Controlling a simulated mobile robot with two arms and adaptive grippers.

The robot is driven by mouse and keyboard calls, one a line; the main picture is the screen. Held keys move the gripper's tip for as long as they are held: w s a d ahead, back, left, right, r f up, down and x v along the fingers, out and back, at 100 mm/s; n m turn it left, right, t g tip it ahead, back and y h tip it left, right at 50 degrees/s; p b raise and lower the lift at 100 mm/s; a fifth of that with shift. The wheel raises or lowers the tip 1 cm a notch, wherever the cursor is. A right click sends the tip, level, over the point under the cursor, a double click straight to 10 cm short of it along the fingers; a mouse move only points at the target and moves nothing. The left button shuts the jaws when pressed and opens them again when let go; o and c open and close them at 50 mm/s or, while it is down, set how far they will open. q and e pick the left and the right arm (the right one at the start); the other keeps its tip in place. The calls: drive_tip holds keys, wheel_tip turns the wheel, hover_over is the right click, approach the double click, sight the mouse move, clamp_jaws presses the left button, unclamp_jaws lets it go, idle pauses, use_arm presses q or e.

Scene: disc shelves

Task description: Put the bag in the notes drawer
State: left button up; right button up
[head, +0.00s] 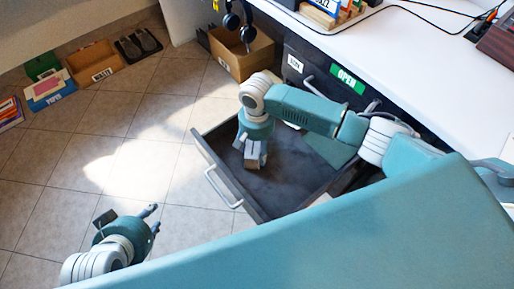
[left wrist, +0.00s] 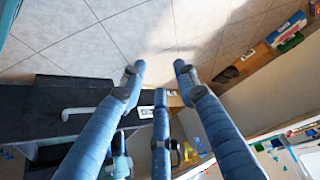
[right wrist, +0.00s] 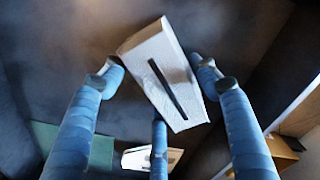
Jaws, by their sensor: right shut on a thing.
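The bag (right wrist: 155,55), a pale block-like shape with a dark slot, is between the fingers of my right gripper (right wrist: 160,85) in the right wrist view. In the head view my right gripper (head: 256,150) points down over the open drawer (head: 208,149), holding the bag (head: 252,162) within its outline. I cannot tell whether the bag touches the drawer floor. The drawer is grey with a dark inside and a pale bar handle; I cannot read a notes label on it. My left gripper (head: 128,213) is open and empty above the floor, left of the drawer.
A flat teal piece (right wrist: 72,145) lies in the drawer's area. A cardboard box (head: 243,58) with headphones (head: 240,22) stands behind the drawer. A green OPEN sign (head: 346,79) is on the cabinet front. Several bins (head: 95,63) line the wall. The tiled floor at left is clear.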

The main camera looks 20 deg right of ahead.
drive_tip(key=shift+f, duration=0.1)
drive_tip(key=o, duration=1.3)
